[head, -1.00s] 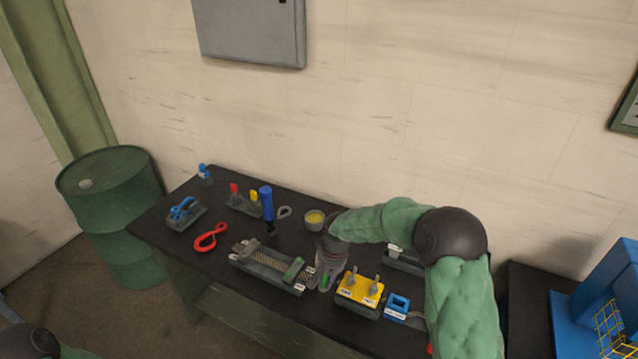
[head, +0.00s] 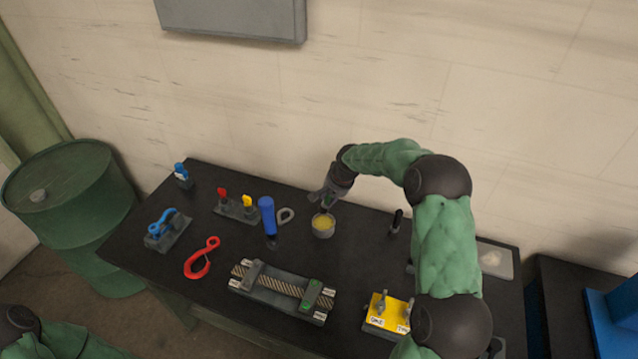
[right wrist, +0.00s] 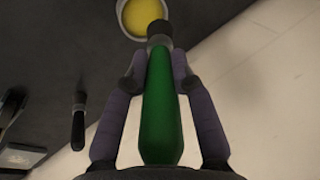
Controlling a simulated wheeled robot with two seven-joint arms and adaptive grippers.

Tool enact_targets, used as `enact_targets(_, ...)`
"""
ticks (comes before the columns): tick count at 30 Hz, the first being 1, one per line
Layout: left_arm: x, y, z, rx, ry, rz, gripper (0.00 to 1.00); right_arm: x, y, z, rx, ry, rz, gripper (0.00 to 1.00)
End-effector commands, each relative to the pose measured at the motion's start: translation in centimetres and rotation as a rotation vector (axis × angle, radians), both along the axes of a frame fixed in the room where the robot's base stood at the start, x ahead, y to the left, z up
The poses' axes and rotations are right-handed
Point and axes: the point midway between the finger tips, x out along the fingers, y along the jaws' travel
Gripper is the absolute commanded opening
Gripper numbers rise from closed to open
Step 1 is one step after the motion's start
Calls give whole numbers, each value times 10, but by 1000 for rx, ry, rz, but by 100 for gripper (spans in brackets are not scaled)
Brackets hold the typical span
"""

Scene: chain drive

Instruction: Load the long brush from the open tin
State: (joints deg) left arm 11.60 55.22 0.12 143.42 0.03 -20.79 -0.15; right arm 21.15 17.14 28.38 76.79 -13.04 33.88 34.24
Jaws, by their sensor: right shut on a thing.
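The open tin (head: 323,232) is a small grey round cup with yellow content, standing near the back middle of the table. My right gripper (head: 324,198) is just above it, coming from behind. In the right wrist view, my right gripper (right wrist: 160,68) is shut on the green handle of the brush (right wrist: 162,115). The brush's dark collar points at the tin (right wrist: 123,18) and overlaps its rim in the picture. The bristles are hard to make out, so I cannot tell whether they touch the yellow content. My left gripper is out of view.
A chain (head: 277,284) lies in a grey fixture with a green clamp in front of the tin. A dark upright peg (head: 396,222) stands to the right.

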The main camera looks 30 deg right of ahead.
Motion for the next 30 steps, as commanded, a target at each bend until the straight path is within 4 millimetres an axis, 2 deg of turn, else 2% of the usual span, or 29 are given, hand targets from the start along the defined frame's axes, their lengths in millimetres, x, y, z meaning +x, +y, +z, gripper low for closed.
enact_targets(8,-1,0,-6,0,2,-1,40,0,0,-10,0,-1,1,0)
enact_targets(24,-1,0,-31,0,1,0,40,0,0,-56,0,-1,1,0)
enact_targets(30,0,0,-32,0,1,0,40,0,0,-60,0,-2,1,0)
